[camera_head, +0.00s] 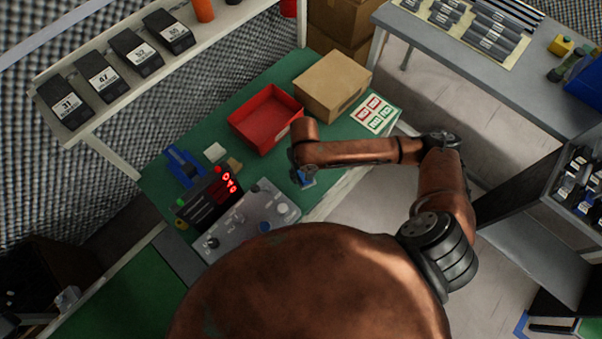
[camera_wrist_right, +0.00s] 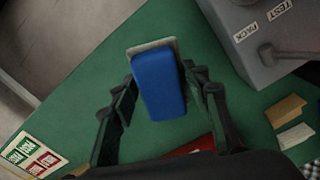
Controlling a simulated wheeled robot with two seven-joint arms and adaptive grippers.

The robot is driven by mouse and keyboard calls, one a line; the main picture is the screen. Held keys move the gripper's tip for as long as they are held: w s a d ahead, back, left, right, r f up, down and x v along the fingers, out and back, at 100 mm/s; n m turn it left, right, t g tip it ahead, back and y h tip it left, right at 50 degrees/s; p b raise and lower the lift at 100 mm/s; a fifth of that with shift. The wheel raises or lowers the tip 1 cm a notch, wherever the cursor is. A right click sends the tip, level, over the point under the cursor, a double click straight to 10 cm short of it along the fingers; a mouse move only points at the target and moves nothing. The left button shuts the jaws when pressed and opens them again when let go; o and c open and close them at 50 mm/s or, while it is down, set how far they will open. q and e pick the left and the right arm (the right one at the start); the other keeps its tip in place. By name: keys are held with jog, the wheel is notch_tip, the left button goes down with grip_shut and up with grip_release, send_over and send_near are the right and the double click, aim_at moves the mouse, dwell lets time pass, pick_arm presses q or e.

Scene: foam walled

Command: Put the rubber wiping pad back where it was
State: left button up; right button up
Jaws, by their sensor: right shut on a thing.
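The rubber wiping pad is a blue block with a grey layer along one end; it shows between the fingers in the right wrist view (camera_wrist_right: 158,84). In the head view only a small blue part of it (camera_head: 307,181) shows under my right wrist. My right gripper (camera_wrist_right: 160,88) is shut on it, a dark finger on each side. The gap between pad and bench cannot be told. My left gripper is not in view.
The grey control panel (camera_head: 252,218) has knobs and a lever. The red tray (camera_head: 262,119), cardboard box (camera_head: 332,85) and label card (camera_head: 375,113) lie further right.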

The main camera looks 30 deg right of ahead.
aim_at(302, 171)
jog(key=w+f, duration=0.1)
jog(key=w+f+b, duration=0.1)
jog(key=shift+w+d+f, duration=0.15)
jog(key=shift+d+f, duration=0.15)
jog(key=shift+f, duration=0.05)
jog(key=f, duration=0.1)
jog(key=f+b, duration=0.2)
jog(key=shift+w+d+f, duration=0.1)
jog(key=shift+w+f, duration=0.15)
jog(key=shift+f, duration=0.15)
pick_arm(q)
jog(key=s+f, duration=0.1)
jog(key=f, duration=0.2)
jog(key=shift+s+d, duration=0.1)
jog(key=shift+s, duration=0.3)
pick_arm(e)
jog(key=shift+r, duration=0.1)
jog(key=o, duration=1)
notch_tip(302, 171, up, 12)
jog(key=p, duration=0.5)
jog(key=shift+r, duration=0.1)
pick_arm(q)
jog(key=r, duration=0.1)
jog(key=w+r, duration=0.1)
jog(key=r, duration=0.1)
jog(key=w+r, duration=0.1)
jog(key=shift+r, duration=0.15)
pick_arm(e)
jog(key=shift+s, duration=0.1)
